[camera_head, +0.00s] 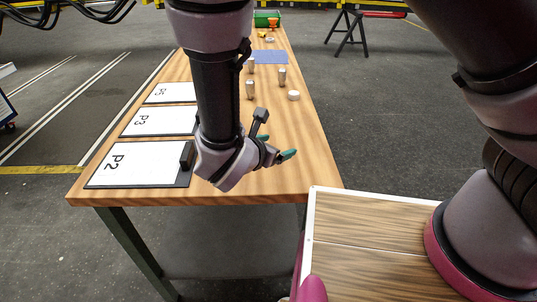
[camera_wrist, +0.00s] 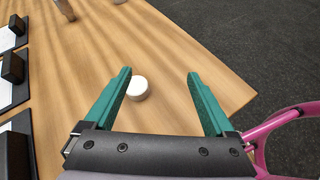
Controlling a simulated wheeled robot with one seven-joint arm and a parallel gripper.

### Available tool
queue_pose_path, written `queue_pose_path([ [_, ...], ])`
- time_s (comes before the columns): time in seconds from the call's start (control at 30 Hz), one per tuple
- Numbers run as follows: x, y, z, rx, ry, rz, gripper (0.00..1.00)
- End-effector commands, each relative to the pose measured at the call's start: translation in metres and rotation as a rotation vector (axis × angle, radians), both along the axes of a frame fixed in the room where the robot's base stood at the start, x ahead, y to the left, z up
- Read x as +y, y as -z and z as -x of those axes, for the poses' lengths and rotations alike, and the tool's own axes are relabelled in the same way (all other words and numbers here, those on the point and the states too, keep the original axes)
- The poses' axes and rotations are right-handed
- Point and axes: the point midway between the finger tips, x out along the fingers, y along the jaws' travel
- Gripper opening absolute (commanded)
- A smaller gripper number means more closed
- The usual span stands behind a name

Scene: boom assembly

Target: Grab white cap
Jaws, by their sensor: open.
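The white cap (camera_head: 293,95) lies on the wooden table (camera_head: 215,188), near its right edge. In the wrist view the white cap (camera_wrist: 138,88) shows ahead of my gripper (camera_wrist: 160,74), in line with the gap and close beside the left finger. Whether it touches that finger is hard to tell. My gripper's teal fingers are spread apart with nothing held. In the head view my gripper (camera_head: 276,146) is above the near part of the table, on the near side of the cap.
Several metallic cylinders (camera_head: 282,77) stand behind and left of the cap. A blue mat (camera_head: 270,57) and a green bin (camera_head: 266,19) are farther back. Boards marked P2 (camera_head: 140,165), P3 (camera_head: 160,121) and P5 (camera_head: 172,92) line the left edge.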

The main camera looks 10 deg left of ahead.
Motion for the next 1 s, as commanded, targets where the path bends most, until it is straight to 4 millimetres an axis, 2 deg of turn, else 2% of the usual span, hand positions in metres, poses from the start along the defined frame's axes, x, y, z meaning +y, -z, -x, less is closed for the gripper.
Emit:
queue_pose_path([
  [0.03,0.011,0.012,0.012,-0.019,-0.085,0.053,0.89],
  [0.13,0.026,0.026,0.026,-0.046,-0.199,0.12,0.89],
  [0.3,0.035,0.037,0.031,-0.064,-0.273,0.164,0.89],
  [0.6,0.031,0.054,-0.008,-0.064,-0.273,0.164,0.89],
  [0.87,0.032,0.062,-0.029,-0.063,-0.271,0.164,0.89],
  [1.0,0.033,0.071,-0.048,-0.063,-0.271,0.163,0.89],
])
